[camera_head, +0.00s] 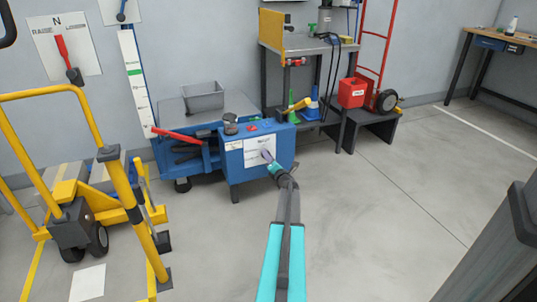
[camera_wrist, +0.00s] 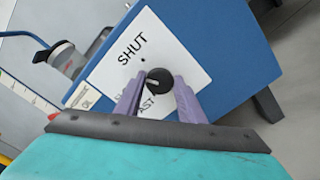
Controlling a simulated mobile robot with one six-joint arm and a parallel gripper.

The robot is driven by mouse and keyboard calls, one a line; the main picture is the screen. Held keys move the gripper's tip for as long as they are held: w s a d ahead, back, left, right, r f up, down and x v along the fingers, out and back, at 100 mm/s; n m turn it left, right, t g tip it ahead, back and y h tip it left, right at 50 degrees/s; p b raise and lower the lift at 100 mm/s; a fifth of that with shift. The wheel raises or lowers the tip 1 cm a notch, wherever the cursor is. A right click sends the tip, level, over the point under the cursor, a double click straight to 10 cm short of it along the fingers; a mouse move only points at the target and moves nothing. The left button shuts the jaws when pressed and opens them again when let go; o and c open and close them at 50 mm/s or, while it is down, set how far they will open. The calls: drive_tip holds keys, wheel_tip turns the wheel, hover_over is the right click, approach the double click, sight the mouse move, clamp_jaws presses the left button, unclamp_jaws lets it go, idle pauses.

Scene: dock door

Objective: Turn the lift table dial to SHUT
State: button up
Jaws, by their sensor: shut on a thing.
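The dial is a small black round knob (camera_wrist: 159,79) on a white label plate (camera_wrist: 172,40) on the front of the blue lift table box (camera_head: 233,160). The plate reads SHUT on one side of the knob and a partly hidden word ending in AST on the other. A light pointer mark shows on the knob, but I cannot tell exactly which word it points to. My gripper (camera_wrist: 158,98) has its two purple fingers shut on the knob, one on each side. In the head view my gripper (camera_head: 268,157) reaches the plate and hides the knob.
A grey bin (camera_head: 203,97) sits on the lift table behind the box. A red lever (camera_head: 178,136) sticks out at its left. A yellow cart (camera_head: 75,200) stands at left, a workbench (camera_head: 310,45) behind. The floor at right (camera_head: 400,200) is mostly clear.

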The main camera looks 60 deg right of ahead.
drive_tip(key=shift+f+m+p, duration=0.15)
drive_tip(key=shift+m+p, duration=2.8)
drive_tip(key=shift+m, duration=0.85)
drive_tip(key=o, duration=1)
drive_tip(key=shift+p+v, duration=1.25)
drive_tip(key=shift+v, duration=5.65)
